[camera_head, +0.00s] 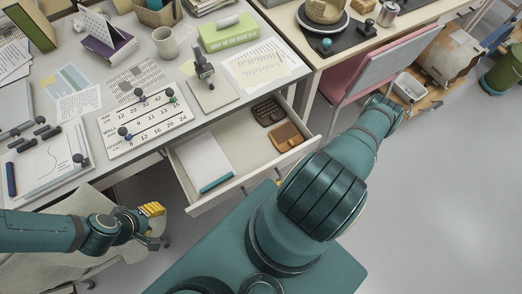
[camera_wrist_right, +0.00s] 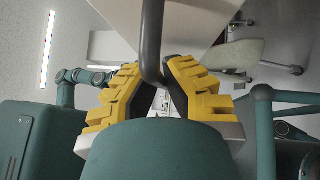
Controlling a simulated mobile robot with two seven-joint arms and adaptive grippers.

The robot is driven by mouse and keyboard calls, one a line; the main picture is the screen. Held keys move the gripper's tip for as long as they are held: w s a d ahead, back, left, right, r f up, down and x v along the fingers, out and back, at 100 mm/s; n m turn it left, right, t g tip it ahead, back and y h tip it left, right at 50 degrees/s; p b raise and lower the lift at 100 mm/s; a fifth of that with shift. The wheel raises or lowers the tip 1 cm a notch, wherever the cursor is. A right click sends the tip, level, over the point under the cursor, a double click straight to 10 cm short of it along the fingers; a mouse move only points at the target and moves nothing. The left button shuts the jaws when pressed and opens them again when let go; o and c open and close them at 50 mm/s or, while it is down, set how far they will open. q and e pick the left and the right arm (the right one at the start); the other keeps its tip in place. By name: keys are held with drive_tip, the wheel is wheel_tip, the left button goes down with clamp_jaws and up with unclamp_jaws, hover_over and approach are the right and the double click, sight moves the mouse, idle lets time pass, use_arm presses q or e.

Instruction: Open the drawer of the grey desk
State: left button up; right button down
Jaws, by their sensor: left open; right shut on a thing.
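The grey desk (camera_head: 190,128) fills the left and middle of the head view. Its drawer (camera_head: 236,182) stands pulled out toward me, with its inside showing. In the right wrist view, the yellow fingers of my right gripper (camera_wrist_right: 155,88) are closed around a dark bar handle (camera_wrist_right: 151,38) on a pale front panel (camera_wrist_right: 195,22). In the head view my right arm hides most of this gripper and the handle. My left gripper (camera_head: 153,211) is open and empty, below and to the left of the drawer, apart from the desk.
The drawer holds a white pad (camera_head: 203,162), a dark brown object (camera_head: 267,111) and an orange-brown object (camera_head: 285,136). A number board (camera_head: 146,118), a microscope-like stand (camera_head: 204,72) and papers lie on the desktop. A pink and grey chair (camera_head: 372,72) stands right. Grey floor is clear at lower right.

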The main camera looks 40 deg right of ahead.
drive_tip(key=shift+s+a, duration=0.3)
drive_tip(key=shift+s, duration=0.55)
drive_tip(key=c, duration=1)
unclamp_jaws()
drive_tip(key=shift+c, duration=0.2)
drive_tip(key=v, duration=1.2)
